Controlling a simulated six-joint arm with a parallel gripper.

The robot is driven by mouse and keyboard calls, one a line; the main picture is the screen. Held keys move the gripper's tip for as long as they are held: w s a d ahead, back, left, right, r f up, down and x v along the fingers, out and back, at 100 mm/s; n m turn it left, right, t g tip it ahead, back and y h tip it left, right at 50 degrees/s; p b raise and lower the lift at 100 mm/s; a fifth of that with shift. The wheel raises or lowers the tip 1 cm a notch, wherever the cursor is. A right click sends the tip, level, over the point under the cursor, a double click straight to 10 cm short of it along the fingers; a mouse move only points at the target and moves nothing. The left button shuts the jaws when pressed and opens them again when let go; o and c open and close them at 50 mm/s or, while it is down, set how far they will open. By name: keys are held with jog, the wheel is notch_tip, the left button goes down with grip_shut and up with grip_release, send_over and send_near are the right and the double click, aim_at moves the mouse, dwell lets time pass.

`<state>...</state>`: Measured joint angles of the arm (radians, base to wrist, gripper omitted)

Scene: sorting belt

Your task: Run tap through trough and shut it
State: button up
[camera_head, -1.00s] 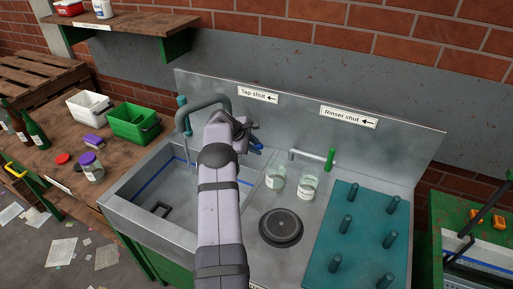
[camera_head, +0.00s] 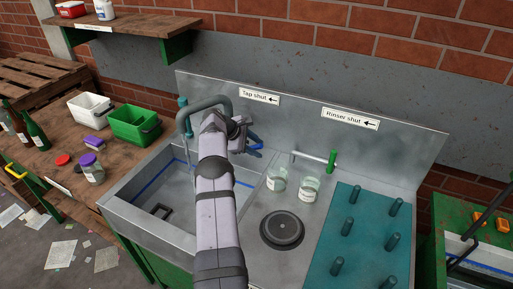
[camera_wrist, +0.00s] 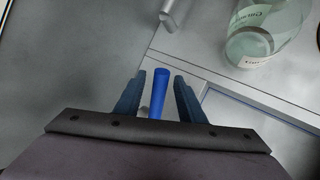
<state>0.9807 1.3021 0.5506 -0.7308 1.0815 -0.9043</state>
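The steel trough (camera_head: 118,205) has a blue line around its inside and lies left of my arm. The grey tap spout (camera_head: 205,101) arches over it, and a thin pale line below, apparently water, drops into the trough. The blue tap handle (camera_wrist: 160,96) stands between my gripper's fingers in the wrist view, with a gap on each side. My gripper (camera_wrist: 160,75) is open around it. In the head view my gripper (camera_head: 256,143) is near the back wall, below the "Tap shut" sign (camera_head: 259,96) with its left-pointing arrow. My arm hides part of the trough and the tap.
Two glass jars (camera_head: 277,178) (camera_head: 308,188) stand close to the right of my gripper. Further right are the rinser with its green handle (camera_head: 332,160), a round dark disc (camera_head: 282,229) and a teal peg board (camera_head: 365,230). Crates and bottles occupy the left bench (camera_head: 60,150).

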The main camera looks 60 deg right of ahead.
jog(key=shift+r, duration=0.1)
jog(key=b+v, duration=0.2)
jog(key=v, duration=0.5)
jog(key=shift+b, duration=0.3)
jog(key=shift+a, duration=0.15)
